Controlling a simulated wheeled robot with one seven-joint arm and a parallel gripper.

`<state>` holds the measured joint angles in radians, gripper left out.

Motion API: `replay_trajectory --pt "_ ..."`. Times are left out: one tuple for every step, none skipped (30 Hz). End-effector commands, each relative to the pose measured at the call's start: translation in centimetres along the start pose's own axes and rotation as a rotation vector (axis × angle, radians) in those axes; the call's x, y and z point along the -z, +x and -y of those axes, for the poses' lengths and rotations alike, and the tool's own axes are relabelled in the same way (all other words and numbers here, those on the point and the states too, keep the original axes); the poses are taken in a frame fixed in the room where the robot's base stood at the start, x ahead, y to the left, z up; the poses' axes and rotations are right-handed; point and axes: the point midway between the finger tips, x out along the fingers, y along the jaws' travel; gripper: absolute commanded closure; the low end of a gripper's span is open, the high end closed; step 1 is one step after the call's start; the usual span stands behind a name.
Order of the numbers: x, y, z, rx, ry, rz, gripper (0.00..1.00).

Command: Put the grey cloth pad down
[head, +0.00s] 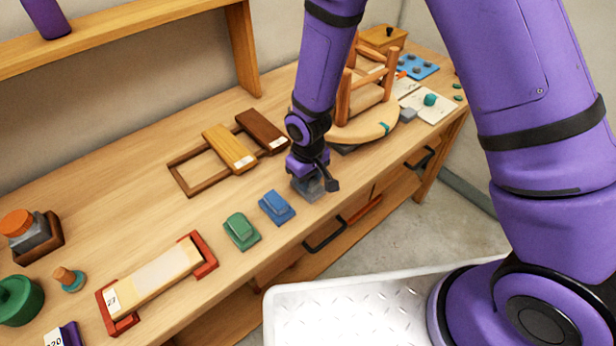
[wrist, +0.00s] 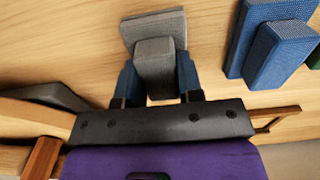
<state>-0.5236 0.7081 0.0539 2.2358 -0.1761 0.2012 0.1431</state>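The grey cloth pad (head: 308,187) is at my gripper near the front edge of the workbench, right of the blue pad. In the wrist view, the pad (wrist: 153,27) has a flat textured base and a raised grey grip block. My gripper (wrist: 158,82) has its two blue fingers on either side of that block, apparently touching it. In the head view my gripper (head: 309,178) points down, low over the bench. I cannot tell whether the pad's underside touches the wood.
A blue pad (head: 276,207) and a green pad (head: 241,231) lie left along the front of the bench (head: 160,150). Behind is a wooden frame (head: 190,183) with sanding blocks. A red-ended holder (head: 155,282) lies front left.

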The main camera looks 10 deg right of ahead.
Motion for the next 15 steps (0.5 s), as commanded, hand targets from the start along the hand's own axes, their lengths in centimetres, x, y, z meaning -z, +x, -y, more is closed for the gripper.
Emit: replay_trajectory --pt "0.0 0.02 0.0 0.0 0.0 0.0 0.53" --pt "0.0 0.02 0.0 0.0 0.0 0.0 0.46" --pt "-0.01 0.02 0.0 0.0 0.0 0.0 0.41" --pt "-0.01 0.02 0.0 0.0 0.0 0.0 0.41" --pt "-0.01 0.02 0.0 0.0 0.0 0.0 0.41" --pt "-0.02 0.02 0.0 0.0 0.0 0.0 0.41" --pt "-0.02 0.02 -0.01 0.0 0.0 0.0 0.41" --pt "-0.02 0.02 -0.01 0.0 0.0 0.0 0.41" --pt "-0.02 0.02 -0.01 0.0 0.0 0.0 0.41" --pt "-0.02 0.02 -0.01 0.0 0.0 0.0 0.41" --pt "-0.02 0.01 -0.01 0.0 0.0 0.0 0.41" --pt "-0.02 -0.05 -0.01 0.0 0.0 0.0 0.41" --pt "-0.01 -0.14 -0.01 0.0 0.0 0.0 0.41" --pt "0.0 -0.28 -0.01 0.0 0.0 -0.001 0.41" --pt "0.02 -0.53 -0.01 0.0 0.0 -0.001 0.41"
